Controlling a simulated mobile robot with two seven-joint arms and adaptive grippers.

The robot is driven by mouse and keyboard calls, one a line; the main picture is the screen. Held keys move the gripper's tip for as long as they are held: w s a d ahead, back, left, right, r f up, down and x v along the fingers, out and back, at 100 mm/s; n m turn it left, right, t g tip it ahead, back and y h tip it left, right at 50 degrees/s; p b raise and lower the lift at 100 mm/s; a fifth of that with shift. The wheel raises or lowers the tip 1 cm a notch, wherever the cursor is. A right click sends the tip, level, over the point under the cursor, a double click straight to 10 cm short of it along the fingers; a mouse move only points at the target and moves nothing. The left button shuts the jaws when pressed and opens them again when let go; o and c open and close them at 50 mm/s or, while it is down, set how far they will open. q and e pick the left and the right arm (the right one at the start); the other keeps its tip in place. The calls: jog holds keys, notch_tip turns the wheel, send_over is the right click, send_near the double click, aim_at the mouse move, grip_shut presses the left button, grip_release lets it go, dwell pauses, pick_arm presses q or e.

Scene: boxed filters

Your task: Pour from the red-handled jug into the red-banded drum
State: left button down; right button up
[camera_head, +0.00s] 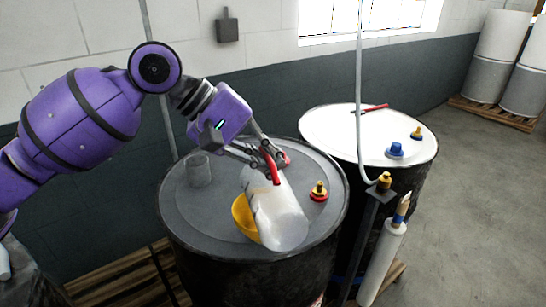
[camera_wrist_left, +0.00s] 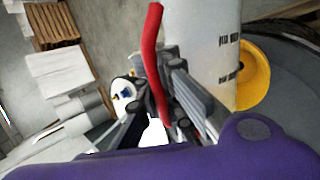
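The jug (camera_head: 277,212) has a pale, translucent body and a red handle (camera_head: 273,167). It is tilted over a dark-topped drum (camera_head: 208,224), in front of a yellow funnel (camera_head: 242,217) that it partly hides. A bit of red shows low on this drum's side at the picture's bottom edge; I cannot make out a full band. My left gripper (camera_head: 268,158) is closed around the red handle. In the left wrist view the handle (camera_wrist_left: 152,50) runs between the fingers, beside the jug body (camera_wrist_left: 208,50) and funnel (camera_wrist_left: 254,76). No flow of liquid is visible. My right gripper is out of view.
A grey cup-like container (camera_head: 198,170) and a red-and-brass fitting (camera_head: 319,191) sit on the dark lid. A white-topped drum (camera_head: 345,135) stands close behind on the right, with a grey pipe (camera_head: 360,90) at its front. Floor on the right is clear.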

aim_at(276, 180)
pick_arm(q)
jog(key=shift+s, duration=0.1)
jog(key=shift+s+d+f+m+t, duration=0.15)
jog(key=shift+s+f+m+t, duration=0.1)
jog(key=shift+s+t, duration=0.25)
jog(key=shift+s+d+f+m+t, duration=0.15)
jog(key=shift+s+f+t, duration=0.1)
jog(key=shift+s+t, duration=0.2)
jog(key=shift+s, duration=0.1)
jog(key=shift+s+d+f+m+t+y, duration=0.1)
jog(key=shift+s+m+t+y, duration=0.15)
jog(key=shift+s+t, duration=0.2)
jog(key=shift+s+d+f+m+t+y, duration=0.15)
jog(key=shift+s+m+t, duration=0.15)
jog(key=shift+s, duration=0.2)
jog(key=shift+r, duration=0.1)
jog(key=shift+s+d+r+m+t, duration=0.15)
jog(key=shift+s+r+m+t, duration=0.3)
jog(key=shift+s+r+t, duration=0.35)
jog(key=shift+f, duration=0.1)
